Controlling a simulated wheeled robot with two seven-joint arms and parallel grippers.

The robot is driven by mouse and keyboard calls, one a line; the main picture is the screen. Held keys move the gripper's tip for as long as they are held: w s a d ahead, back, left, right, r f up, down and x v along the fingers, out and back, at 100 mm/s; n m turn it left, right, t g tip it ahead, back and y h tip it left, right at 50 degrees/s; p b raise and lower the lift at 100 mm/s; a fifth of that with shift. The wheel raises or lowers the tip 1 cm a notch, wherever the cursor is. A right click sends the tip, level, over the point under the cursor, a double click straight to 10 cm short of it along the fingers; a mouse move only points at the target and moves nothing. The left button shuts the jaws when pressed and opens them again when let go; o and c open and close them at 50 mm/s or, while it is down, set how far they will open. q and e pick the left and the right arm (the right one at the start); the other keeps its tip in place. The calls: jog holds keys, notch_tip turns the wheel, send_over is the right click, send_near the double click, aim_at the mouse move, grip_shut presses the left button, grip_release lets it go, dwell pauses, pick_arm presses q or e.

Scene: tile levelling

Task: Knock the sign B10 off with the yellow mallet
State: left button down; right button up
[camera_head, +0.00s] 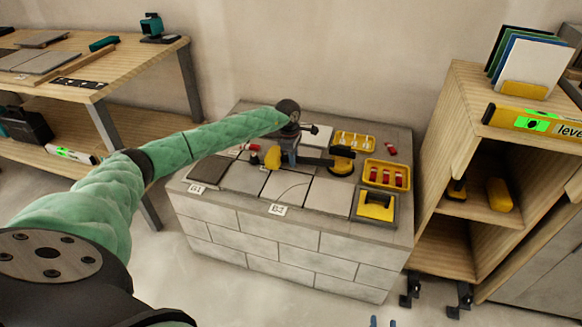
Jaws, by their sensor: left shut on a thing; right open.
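My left gripper (289,155) is over the tiled top of the grey block, shut on what looks like the yellow mallet. The mallet's yellow head (272,158) shows left of the jaws, just above the tiles; the jaws hide part of it. A small white sign (197,189) stands at the block's left front edge, and another white sign (277,210) on the front edge nearer the middle. Their print is too small to read surely as B10. Blue tips of my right gripper (383,322) show at the bottom edge, apart and empty.
The grey block (290,245) carries tiles, a yellow tray of red pieces (386,175), another yellow tray (354,141), a round yellow-and-black tool (342,162) and a yellow-and-grey float (376,206). A wooden shelf (450,150) stands right, a workbench (110,75) left.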

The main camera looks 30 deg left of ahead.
pick_arm(q)
jog(key=shift+s+r+p, duration=0.15)
jog(key=shift+r+p, duration=0.25)
jog(key=shift+r, duration=0.35)
jog(key=shift+s+r+p, duration=0.1)
jog(key=shift+r+p, duration=0.3)
jog(key=shift+r, duration=0.35)
jog(key=shift+s+d+r+p, duration=0.1)
jog(key=shift+s+r+p, duration=0.25)
jog(key=shift+r, duration=0.4)
jog(key=shift+s+d+r+p, duration=0.1)
jog(key=shift+r+p, duration=0.35)
jog(key=shift+r, duration=0.25)
jog(key=shift+s+d+r+p, duration=0.1)
jog(key=shift+s+r+p, duration=0.25)
jog(key=shift+r, duration=0.4)
jog(key=shift+w, duration=0.1)
